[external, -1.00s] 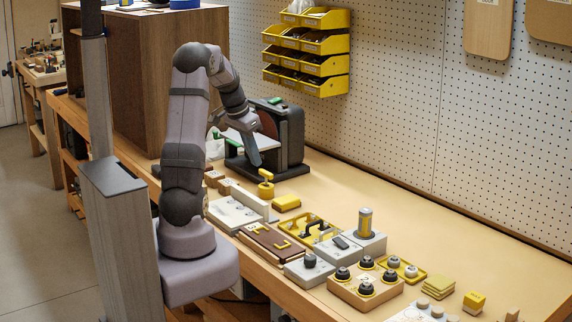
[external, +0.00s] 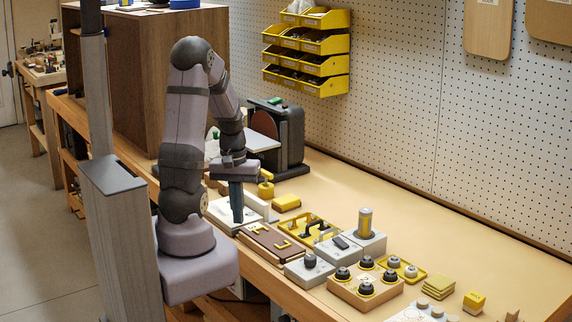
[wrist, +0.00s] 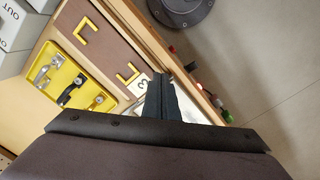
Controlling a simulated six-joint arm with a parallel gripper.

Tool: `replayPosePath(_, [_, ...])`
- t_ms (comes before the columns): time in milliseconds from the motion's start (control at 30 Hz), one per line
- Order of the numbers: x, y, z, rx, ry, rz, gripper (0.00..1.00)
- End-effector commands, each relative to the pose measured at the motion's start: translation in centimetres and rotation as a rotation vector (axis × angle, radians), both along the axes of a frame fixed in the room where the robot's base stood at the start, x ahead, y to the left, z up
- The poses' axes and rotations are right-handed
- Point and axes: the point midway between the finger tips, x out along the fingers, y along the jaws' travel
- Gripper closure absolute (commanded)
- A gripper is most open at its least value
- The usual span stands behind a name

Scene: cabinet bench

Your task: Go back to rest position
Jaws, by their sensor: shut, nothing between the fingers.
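My gripper (external: 237,208) points straight down above the white board (external: 224,213) near the front edge of the bench. Its fingers are together and nothing shows between them. In the wrist view my gripper (wrist: 163,100) also looks closed, over the board's edge. The brown board with yellow letter shapes (external: 270,243) lies just right of it and shows in the wrist view (wrist: 92,40). I cannot tell whether the fingertips touch the board.
A yellow tray with handles (external: 308,230), grey blocks (external: 338,247) and a wooden block with dark knobs (external: 365,285) stand to the right. A disc sander (external: 285,135) and cabinet (external: 165,80) stand behind. The bench toward the pegboard is clear.

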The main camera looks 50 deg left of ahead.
Motion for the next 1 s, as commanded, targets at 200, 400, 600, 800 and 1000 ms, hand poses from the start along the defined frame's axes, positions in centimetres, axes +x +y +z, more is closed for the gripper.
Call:
replayPosePath(200, [-4.2,-10.1,1.4,0.002,0.075,-0.341,1.00])
replayPosePath(400, [-3.1,-14.7,3.9,0.036,0.018,-0.563,1.00])
replayPosePath(600, [-2.4,-17.2,5.1,0.047,-0.013,-0.680,1.00])
replayPosePath(800, [-2.4,-17.8,5.1,0.047,-0.012,-0.706,0.86])
replayPosePath(1000, [-2.4,-17.9,5.5,0.047,-0.012,-0.708,0.38])
